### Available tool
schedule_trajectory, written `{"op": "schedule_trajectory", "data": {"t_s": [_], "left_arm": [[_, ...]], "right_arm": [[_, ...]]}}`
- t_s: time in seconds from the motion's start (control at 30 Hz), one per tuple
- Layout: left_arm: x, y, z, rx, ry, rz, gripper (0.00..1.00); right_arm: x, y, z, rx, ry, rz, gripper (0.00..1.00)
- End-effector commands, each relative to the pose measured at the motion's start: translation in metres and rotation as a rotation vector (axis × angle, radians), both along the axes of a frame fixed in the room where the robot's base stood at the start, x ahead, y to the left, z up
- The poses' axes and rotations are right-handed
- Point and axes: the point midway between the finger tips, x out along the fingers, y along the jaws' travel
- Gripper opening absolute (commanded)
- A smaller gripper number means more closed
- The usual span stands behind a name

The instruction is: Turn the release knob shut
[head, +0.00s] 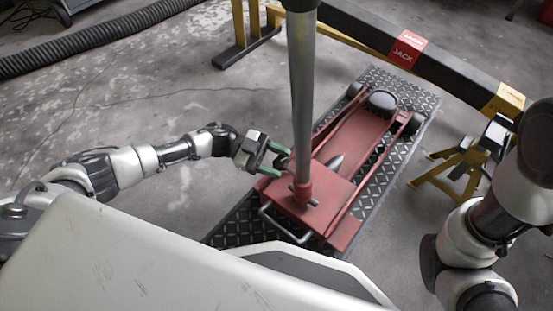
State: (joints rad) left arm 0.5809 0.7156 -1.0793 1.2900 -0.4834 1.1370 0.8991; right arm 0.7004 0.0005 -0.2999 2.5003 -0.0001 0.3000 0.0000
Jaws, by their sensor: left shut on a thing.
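A red floor jack (318,205) lies on a dark diamond-plate board, its grey handle (303,100) standing almost upright from a red socket. My left gripper (280,161), with green fingers, reaches in from the left to the near left side of the jack, beside the handle base. It is shut on a small part there, which appears to be the release knob; the fingers mostly hide it, so its turn position cannot be told. My right arm shows at the right edge, but its gripper is out of view.
The diamond-plate board (420,95) extends around the jack. A dark beam (350,25) with red and yellow labels crosses the upper right. Yellow stands (462,165) stand at right and top. A black corrugated hose (90,35) lies top left.

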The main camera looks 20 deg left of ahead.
Motion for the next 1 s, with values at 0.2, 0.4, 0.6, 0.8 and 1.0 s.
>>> {"op": "schedule_trajectory", "data": {"t_s": [0.2, 0.4, 0.6, 0.8, 1.0], "left_arm": [[0.0005, 0.0001, -0.0002, 0.017, -0.061, -0.084, 0.27], [0.0008, 0.0002, -0.0001, 0.023, -0.087, -0.119, 0.27], [0.0006, 0.0001, -0.0003, 0.026, -0.094, -0.127, 0.27], [0.0005, 0.0002, -0.0004, 0.026, -0.093, -0.126, 0.27], [0.0006, 0.0001, -0.0003, 0.026, -0.093, -0.125, 0.75]], "right_arm": [[0.0002, 0.0000, -0.0003, 0.000, 0.000, 0.000, 0.43], [0.0003, 0.0000, -0.0005, 0.000, 0.001, 0.000, 0.43], [0.0003, 0.0001, -0.0005, 0.000, 0.001, 0.000, 0.43], [0.0003, 0.0001, -0.0005, 0.000, 0.001, 0.000, 0.43], [0.0004, 0.0002, -0.0005, 0.000, 0.001, 0.000, 0.43]]}}
